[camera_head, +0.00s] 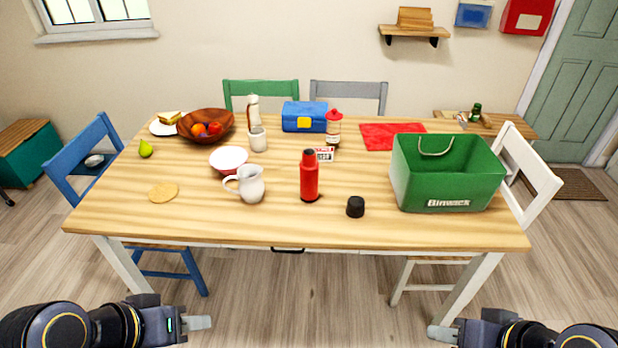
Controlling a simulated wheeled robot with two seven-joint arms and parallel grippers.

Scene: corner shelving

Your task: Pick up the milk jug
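The milk jug (250,185) is a small white jug standing upright near the front middle of the wooden table (225,225). Its handle points left. My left gripper (204,322) is low at the bottom left, in front of the table and well apart from the jug. My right gripper (438,333) is low at the bottom right, also far from it. Only a finger tip area of each gripper shows, so I cannot tell whether they are open. I see nothing held in either.
Close to the jug are a red-and-white bowl (229,160) behind, a red flask (310,178) to the right, and a cork disc (163,192) to the left. A black cap (355,207) and green box (450,172) stand further right. The table's front edge before the jug is clear.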

